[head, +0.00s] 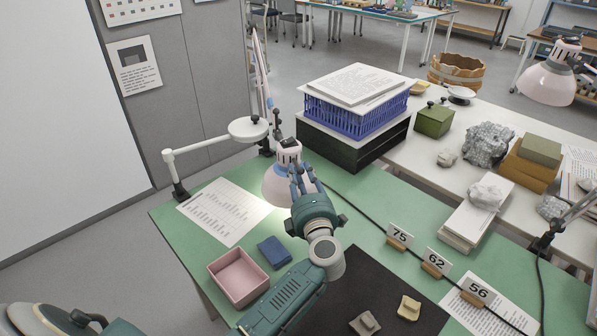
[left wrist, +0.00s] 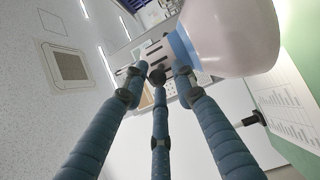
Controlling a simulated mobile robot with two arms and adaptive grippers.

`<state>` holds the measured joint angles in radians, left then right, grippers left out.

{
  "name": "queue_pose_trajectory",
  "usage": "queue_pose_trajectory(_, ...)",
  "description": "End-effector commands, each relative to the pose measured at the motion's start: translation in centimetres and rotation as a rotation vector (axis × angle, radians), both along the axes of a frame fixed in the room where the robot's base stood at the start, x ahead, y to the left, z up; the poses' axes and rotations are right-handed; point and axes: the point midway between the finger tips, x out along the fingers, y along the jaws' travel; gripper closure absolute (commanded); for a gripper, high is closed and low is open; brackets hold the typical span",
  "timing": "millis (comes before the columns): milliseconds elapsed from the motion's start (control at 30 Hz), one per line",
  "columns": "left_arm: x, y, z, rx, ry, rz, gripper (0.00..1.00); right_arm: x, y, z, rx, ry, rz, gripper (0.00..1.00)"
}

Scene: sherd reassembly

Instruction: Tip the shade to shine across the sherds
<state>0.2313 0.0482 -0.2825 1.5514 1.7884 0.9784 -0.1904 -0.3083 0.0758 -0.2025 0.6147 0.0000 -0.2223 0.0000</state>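In the left wrist view the shade (left wrist: 235,38) is at upper right, with a blue band and a slotted white neck. My left gripper (head: 300,172) is at the shade's right side; its three fingers (left wrist: 158,72) are apart, tips close to the neck. Contact is unclear. Two tan sherds (head: 365,323) (head: 409,307) lie on the dark mat (head: 375,282). My right gripper is out of view.
A pink tray (head: 238,277) and a blue block (head: 274,252) stand left of my forearm. Number cards (head: 400,236) and a black cable lie right of it. A blue crate (head: 355,115) on a black box stands behind. A second lamp (head: 549,82) is at far right.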

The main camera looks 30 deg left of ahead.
Motion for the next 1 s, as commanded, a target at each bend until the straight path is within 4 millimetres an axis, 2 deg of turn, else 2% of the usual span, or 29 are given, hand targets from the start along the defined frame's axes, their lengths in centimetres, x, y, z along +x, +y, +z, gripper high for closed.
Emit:
queue_pose_trajectory(67, 1.0, 0.8, -0.2, 0.003, -0.002, 0.000, 0.73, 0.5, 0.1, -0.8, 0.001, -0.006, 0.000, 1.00)
queue_pose_trajectory(200, 2.1, 1.6, -0.1, 0.001, -0.002, -0.001, 0.73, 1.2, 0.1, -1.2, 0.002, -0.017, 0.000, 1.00)
queue_pose_trajectory(567, 2.4, 2.0, 0.1, 0.001, -0.001, -0.001, 0.73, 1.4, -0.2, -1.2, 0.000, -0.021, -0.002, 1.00)
queue_pose_trajectory(700, 2.4, 2.0, 0.1, 0.001, -0.001, -0.001, 0.99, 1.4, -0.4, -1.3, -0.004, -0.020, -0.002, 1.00)
queue_pose_trajectory(1000, 2.4, 1.9, 0.0, -0.001, 0.001, -0.002, 1.00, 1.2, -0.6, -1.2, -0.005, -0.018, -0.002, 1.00)
